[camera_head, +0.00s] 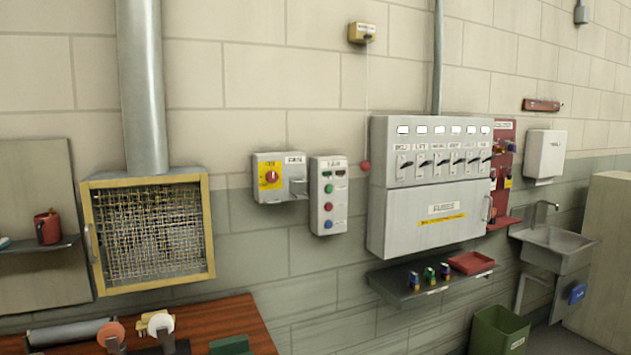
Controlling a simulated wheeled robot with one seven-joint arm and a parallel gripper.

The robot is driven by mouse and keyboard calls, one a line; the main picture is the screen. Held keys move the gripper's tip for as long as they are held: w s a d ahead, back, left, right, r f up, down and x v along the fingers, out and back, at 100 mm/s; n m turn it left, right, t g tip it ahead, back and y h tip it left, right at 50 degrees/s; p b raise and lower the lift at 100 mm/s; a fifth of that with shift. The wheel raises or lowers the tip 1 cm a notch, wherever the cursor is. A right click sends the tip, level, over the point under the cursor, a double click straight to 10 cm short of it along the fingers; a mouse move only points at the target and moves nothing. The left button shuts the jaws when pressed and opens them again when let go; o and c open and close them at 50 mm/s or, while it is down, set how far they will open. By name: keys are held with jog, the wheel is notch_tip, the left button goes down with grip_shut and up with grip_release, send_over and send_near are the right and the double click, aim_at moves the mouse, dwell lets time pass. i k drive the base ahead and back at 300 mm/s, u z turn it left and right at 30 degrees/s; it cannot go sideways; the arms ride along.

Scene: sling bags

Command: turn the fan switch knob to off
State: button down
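A grey wall box (284,196) hangs left of the middle. On it is a red rotary knob (271,176) on a yellow plate, with a grey lever-like part (298,187) at its right. The small labels on this box are too blurred to read surely, so I cannot tell whether this is the fan switch, nor exactly which way the knob points. A large grey panel (380,221) to the right carries a row of black switch handles (438,162) under small white windows. Their labels are also hard to read. My gripper is not in view.
A push-button box (328,197) hangs close right of the knob box. A caged duct inlet (150,230) is at left. A wooden bench (225,318) stands below. A shelf (425,286) juts out under the large panel. A green bin (499,332) and sink (555,250) are at right.

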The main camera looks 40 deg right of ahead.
aim_at(271, 176)
jog(key=z, duration=1.05)
